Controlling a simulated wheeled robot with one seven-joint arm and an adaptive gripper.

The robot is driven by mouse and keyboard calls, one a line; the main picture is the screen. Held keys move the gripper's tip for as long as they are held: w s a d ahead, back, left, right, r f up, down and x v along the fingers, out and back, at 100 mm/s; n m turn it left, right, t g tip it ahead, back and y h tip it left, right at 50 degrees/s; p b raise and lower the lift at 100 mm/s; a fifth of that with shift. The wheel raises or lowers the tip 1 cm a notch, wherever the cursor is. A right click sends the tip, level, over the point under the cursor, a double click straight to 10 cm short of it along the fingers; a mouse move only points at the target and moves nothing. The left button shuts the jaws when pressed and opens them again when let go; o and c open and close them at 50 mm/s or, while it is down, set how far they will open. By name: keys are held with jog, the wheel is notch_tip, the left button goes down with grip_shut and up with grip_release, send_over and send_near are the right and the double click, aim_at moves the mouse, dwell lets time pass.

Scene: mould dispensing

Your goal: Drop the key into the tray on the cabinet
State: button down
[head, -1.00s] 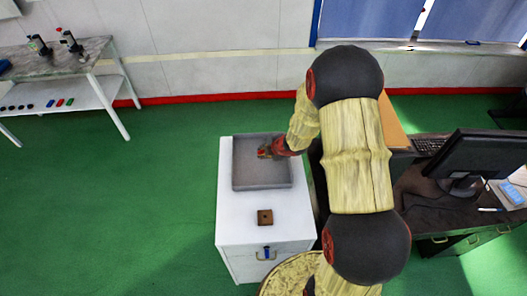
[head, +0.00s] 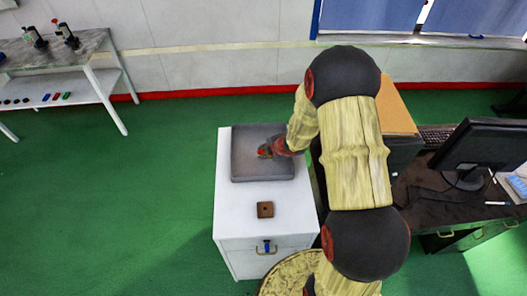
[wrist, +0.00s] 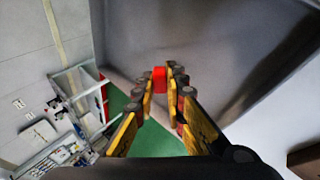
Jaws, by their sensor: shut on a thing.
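The grey tray (head: 240,166) sits on top of the white cabinet (head: 228,206). My gripper (head: 266,150) is over the tray in the head view. It is shut on a small red piece, which I take to be the key (wrist: 160,79), held between the fingertips in the wrist view. The rest of the key is hidden by the fingers. In the wrist view my gripper (wrist: 161,84) points toward the grey tray surface (wrist: 200,40). How high the key is above the tray floor I cannot tell.
A brown block with a hole (head: 265,209) lies on the cabinet in front of the tray. A blue piece (head: 267,246) is at the drawer handle. A desk with a monitor (head: 484,155) stands right. A table with small items (head: 60,60) stands far left.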

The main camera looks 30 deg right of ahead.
jog(key=shift+f+b, duration=0.8)
jog(key=shift+f, duration=0.2)
jog(key=c, duration=1.9)
grip_release()
jog(key=shift+o, duration=0.7)
jog(key=shift+r, duration=0.15)
jog(key=v, duration=1.1)
jog(key=shift+s+r, duration=0.25)
jog(key=shift+s, duration=0.05)
jog(key=shift+d, duration=0.1)
